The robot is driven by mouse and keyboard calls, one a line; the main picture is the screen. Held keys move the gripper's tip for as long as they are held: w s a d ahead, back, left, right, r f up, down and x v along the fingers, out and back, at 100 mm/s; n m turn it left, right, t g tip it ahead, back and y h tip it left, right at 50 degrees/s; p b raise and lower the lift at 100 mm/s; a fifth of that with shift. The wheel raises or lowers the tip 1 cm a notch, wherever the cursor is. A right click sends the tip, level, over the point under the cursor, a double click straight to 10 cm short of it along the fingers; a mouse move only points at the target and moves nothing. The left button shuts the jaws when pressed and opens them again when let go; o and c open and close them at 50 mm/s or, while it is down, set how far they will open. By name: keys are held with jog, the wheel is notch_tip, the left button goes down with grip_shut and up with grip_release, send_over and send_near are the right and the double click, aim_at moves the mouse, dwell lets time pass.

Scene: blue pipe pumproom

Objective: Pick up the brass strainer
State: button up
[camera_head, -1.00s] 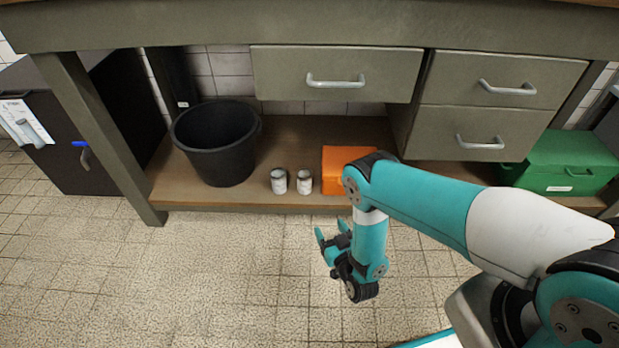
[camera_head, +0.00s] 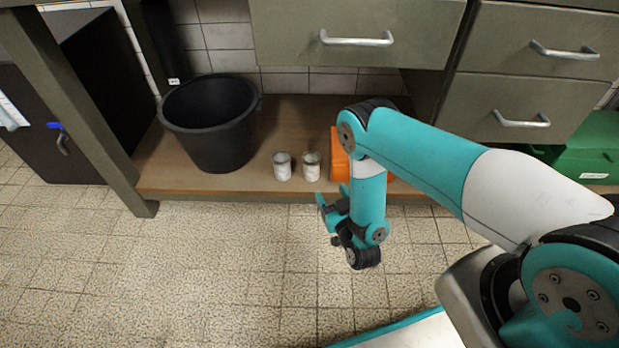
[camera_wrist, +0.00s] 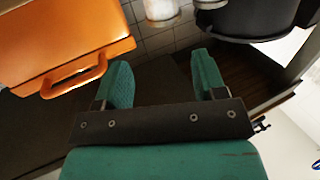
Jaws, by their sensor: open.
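I see no brass strainer in either view. My gripper (camera_head: 332,197) hangs in front of the workbench's lower shelf, with its fingers toward the shelf. In the wrist view my gripper (camera_wrist: 162,80) has its two green fingers spread apart with nothing between them. Two small whitish cans (camera_head: 282,167) (camera_head: 311,167) stand on the shelf beyond it, and one shows at the top of the wrist view (camera_wrist: 160,10). My arm hides part of the shelf.
A black bucket (camera_head: 212,130) stands on the lower shelf (camera_head: 262,184), left of the cans. An orange box (camera_head: 339,160) is partly behind my arm; its handle side (camera_wrist: 60,45) shows in the wrist view. A green case (camera_head: 585,150) lies right. Drawers (camera_head: 360,25) overhang the shelf. The floor in front is clear.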

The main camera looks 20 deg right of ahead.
aim_at(315, 167)
jog(key=w+b, duration=0.5)
jog(key=w+a+b, duration=0.1)
jog(key=w+b, duration=0.4)
jog(key=w, duration=0.2)
jog(key=shift+w+a+f+b, duration=0.1)
jog(key=shift+w+f+b, duration=0.1)
jog(key=shift+b, duration=0.15)
jog(key=shift+w+a+r, duration=0.15)
jog(key=shift+w+r, duration=0.1)
jog(key=shift+w, duration=0.45)
jog(key=c, duration=0.7)
